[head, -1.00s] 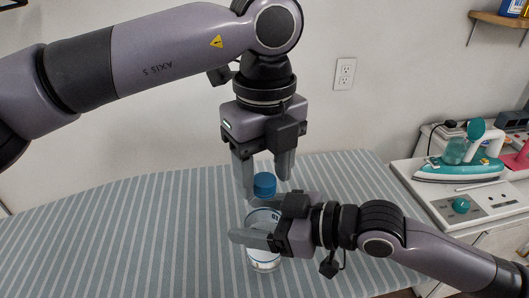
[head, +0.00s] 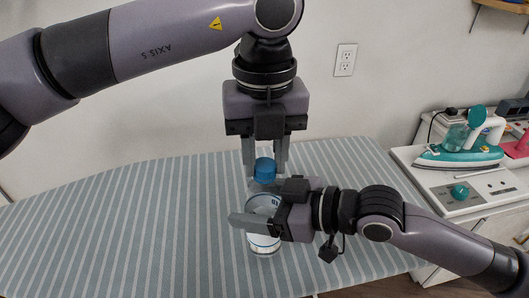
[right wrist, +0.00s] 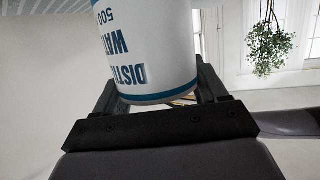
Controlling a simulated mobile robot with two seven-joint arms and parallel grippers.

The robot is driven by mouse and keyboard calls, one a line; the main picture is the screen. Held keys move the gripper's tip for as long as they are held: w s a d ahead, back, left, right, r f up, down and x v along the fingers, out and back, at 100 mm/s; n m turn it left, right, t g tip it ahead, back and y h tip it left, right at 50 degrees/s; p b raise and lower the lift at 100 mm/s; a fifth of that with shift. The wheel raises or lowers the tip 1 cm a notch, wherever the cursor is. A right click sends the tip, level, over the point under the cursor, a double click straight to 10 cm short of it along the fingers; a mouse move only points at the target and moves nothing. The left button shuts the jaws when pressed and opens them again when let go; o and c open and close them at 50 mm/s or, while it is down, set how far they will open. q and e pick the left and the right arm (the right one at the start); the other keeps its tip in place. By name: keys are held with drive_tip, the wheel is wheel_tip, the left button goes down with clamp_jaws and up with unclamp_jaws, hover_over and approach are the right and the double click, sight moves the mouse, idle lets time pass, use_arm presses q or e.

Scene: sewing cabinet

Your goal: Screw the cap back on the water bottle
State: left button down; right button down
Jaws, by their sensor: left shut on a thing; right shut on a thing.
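The water bottle (head: 262,243) stands upright, with a clear upper part and a white label edged in blue. My right gripper (head: 250,221) is shut around its body from the right and hides part of it. In the right wrist view the labelled bottle (right wrist: 150,55) sits between the fingers. The blue cap (head: 264,169) is at the top of the bottle, upright. My left gripper (head: 264,165) points straight down and is shut on the cap, one finger at each side. I cannot tell how tightly the cap sits on the neck, as the right gripper partly covers that area.
The striped board (head: 120,235) is clear around the bottle. A white cabinet top (head: 430,185) at the right holds a teal iron (head: 452,158) and a teal knob (head: 460,191). A wall with an outlet (head: 346,60) stands behind.

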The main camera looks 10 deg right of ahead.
use_arm(q)
drive_tip(key=m, duration=0.4)
drive_tip(key=shift+m, duration=0.4)
drive_tip(key=m, duration=0.4)
drive_tip(key=shift+m, duration=0.3)
drive_tip(key=m, duration=0.4)
drive_tip(key=shift+m, duration=0.3)
drive_tip(key=m, duration=1)
drive_tip(key=shift+m, duration=0.3)
drive_tip(key=m, duration=0.7)
drive_tip(key=shift+f+m, duration=0.1)
drive_tip(key=shift+m, duration=0.2)
drive_tip(key=c, duration=0.7)
unclamp_jaws()
